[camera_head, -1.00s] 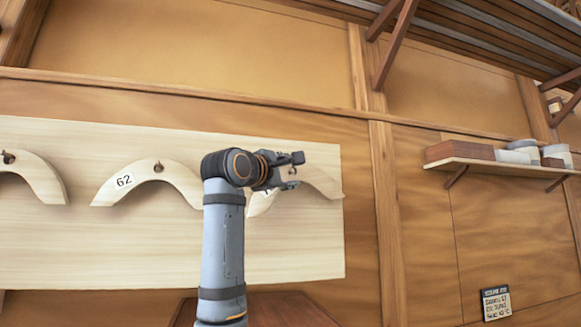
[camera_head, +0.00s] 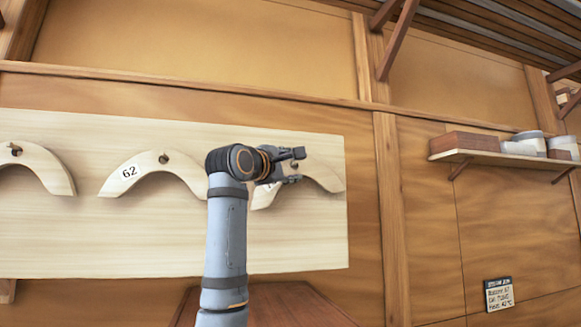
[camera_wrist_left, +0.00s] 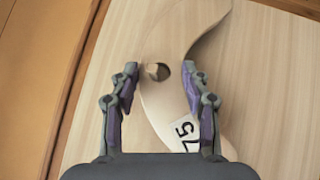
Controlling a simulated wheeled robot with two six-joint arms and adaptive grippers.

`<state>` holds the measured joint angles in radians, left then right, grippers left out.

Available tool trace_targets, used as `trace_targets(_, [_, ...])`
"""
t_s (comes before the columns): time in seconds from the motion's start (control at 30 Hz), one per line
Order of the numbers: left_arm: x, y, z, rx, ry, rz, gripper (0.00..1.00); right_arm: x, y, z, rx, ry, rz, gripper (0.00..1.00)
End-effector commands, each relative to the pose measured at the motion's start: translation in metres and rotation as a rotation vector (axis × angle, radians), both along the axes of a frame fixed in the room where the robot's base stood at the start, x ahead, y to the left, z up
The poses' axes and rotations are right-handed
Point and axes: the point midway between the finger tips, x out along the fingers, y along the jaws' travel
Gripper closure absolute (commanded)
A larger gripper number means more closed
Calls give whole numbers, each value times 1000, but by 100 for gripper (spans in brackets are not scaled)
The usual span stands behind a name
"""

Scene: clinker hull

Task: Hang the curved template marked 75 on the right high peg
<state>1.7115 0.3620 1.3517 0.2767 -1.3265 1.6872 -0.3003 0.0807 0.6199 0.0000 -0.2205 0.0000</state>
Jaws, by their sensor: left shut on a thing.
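The pale curved template marked 75 (camera_wrist_left: 168,105) lies between the fingers of my left gripper (camera_wrist_left: 160,85) in the left wrist view. Its label is near the palm. A wooden peg end (camera_wrist_left: 152,70) shows at the template's round hole; I cannot tell how deep it sits. In the head view my left gripper (camera_head: 297,166) is in front of the right part of the pale board (camera_head: 300,240), shut on this template, whose right end (camera_head: 327,178) shows beyond the fingers. My right gripper is not in view.
A template marked 62 (camera_head: 145,170) hangs on a peg left of my arm. Another template (camera_head: 45,165) hangs at the far left. A wall shelf (camera_head: 480,158) with a wooden block and pale containers is at the right. The wall between board and shelf has a vertical post (camera_head: 388,200).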

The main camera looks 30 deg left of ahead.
Motion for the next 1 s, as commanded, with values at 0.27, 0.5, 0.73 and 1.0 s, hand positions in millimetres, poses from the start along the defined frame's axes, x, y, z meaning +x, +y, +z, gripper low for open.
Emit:
trace_targets(0.27, [0, 0, 0, 0, -1, 0, 27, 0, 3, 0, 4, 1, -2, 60])
trace_targets(0.5, [-1, 0, 0, 0, 1, 0, 27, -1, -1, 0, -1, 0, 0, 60])
trace_targets(0.73, [-36, -2, -6, 2, -3, 3, 27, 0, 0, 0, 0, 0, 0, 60])
trace_targets(1.0, [-97, -9, -16, 2, -3, 3, 27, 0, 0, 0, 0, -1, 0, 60])
